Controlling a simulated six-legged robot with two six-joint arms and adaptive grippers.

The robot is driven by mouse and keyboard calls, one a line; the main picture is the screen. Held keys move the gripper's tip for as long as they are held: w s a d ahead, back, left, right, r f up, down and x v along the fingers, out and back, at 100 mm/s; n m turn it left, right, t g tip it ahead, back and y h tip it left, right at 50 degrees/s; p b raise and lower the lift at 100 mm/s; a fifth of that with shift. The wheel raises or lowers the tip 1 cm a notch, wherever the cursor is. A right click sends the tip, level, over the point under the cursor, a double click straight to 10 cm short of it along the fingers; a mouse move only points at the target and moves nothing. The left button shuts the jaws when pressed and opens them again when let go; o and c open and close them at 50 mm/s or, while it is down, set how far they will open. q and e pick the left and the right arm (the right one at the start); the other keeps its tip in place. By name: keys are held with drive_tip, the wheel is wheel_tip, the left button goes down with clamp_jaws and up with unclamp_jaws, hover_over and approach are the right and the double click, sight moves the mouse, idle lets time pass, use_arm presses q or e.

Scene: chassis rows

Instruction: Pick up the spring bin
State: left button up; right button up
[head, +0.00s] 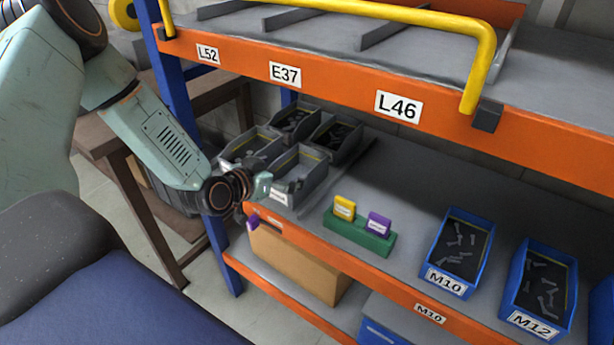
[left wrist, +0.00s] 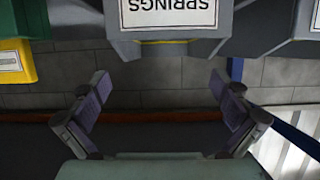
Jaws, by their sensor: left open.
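The spring bin (head: 312,170) is a grey open bin at the front of a cluster of grey bins on the middle shelf. In the left wrist view the spring bin (left wrist: 168,45) shows upside down at the top, with a white label reading SPRINGS. My left gripper (head: 275,187) is at the shelf's front edge, close to the bin's labelled front, and partly covers it. In the left wrist view my left gripper (left wrist: 160,90) is open, with nothing between its fingers and the bin's front beyond them. My right gripper is not in view.
A green holder (head: 360,237) with a yellow and a purple card block stands right of the bins. Blue bins M10 (head: 457,252) and M12 (head: 540,290) stand further right. The orange upper shelf beam (head: 330,88) and a blue post (head: 180,110) are close to my left arm.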

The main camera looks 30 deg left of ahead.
sight(296, 175)
use_arm(q)
drive_tip(key=shift+w+a+f, duration=0.65)
drive_tip(key=shift+f, duration=0.1)
drive_tip(key=shift+w+d+b, duration=0.3)
drive_tip(key=shift+w+b, duration=0.1)
drive_tip(key=shift+w, duration=0.15)
drive_tip(key=shift+w+d+b, duration=0.3)
drive_tip(key=shift+w+b, duration=0.1)
drive_tip(key=shift+w, duration=0.1)
drive_tip(key=w, duration=0.1)
drive_tip(key=w+f, duration=0.1)
drive_tip(key=w+b, duration=0.1)
drive_tip(key=shift+w+a+f, duration=0.1)
drive_tip(key=shift+a+f, duration=0.15)
drive_tip(key=shift+a, duration=0.1)
drive_tip(key=shift+d+r, duration=0.3)
drive_tip(key=shift+c, duration=0.6)
drive_tip(key=shift+a+f, duration=0.15)
drive_tip(key=c, duration=1.1)
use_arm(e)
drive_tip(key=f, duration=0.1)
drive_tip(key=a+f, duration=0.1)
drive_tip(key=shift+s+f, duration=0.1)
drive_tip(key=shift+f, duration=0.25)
